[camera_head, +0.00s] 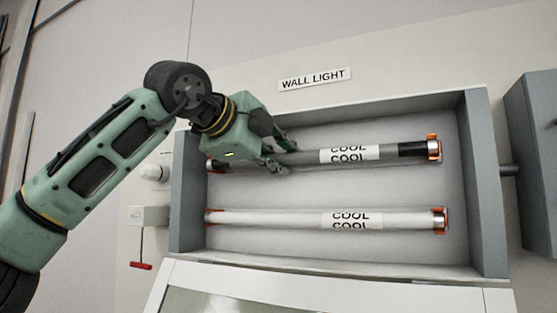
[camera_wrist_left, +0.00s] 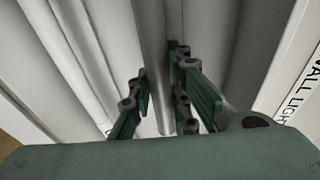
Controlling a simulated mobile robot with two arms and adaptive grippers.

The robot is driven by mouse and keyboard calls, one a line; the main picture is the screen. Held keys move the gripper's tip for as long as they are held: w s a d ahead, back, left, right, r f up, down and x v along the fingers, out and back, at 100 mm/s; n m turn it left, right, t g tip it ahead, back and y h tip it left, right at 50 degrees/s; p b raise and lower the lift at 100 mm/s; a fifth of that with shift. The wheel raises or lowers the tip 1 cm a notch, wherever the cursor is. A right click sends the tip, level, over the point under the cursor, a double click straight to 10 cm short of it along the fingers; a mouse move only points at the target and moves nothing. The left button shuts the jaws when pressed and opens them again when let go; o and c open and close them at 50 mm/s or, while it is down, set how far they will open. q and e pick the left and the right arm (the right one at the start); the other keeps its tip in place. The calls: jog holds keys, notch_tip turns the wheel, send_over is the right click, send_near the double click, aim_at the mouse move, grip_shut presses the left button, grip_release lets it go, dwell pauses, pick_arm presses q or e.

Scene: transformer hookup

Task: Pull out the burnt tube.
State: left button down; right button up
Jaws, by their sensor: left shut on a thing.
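The burnt tube (camera_head: 308,157) is the upper, greyish tube with blackened ends, in the open wall light box (camera_head: 490,190). It spans the box between orange end holders, with its right end at the right holder (camera_head: 434,148). A label reading COOL is on it. My left gripper (camera_head: 281,157) is shut on the tube left of the label; its fingers hide a short piece. In the left wrist view the tube (camera_wrist_left: 153,60) runs between the fingers of the gripper (camera_wrist_left: 160,105). The right gripper is in neither view.
A clean white tube (camera_head: 280,218) lies parallel below, in its own orange holders. The box's grey side walls stand close to both tube ends. A white panel (camera_head: 330,290) is below the box. A red-handled lever (camera_head: 141,265) is at the left.

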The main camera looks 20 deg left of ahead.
pick_arm(q)
jog(key=shift+s+f+b, duration=0.1)
jog(key=shift+f+b, duration=0.05)
jog(key=shift+b, duration=0.15)
jog(key=shift+s, duration=0.2)
jog(key=shift+s+b, duration=0.5)
jog(key=shift+s, duration=0.25)
jog(key=shift+s, duration=0.25)
jog(key=shift+s+b, duration=0.45)
jog(key=shift+b, duration=0.05)
jog(key=shift+s+r, duration=0.15)
jog(key=shift+r, duration=0.05)
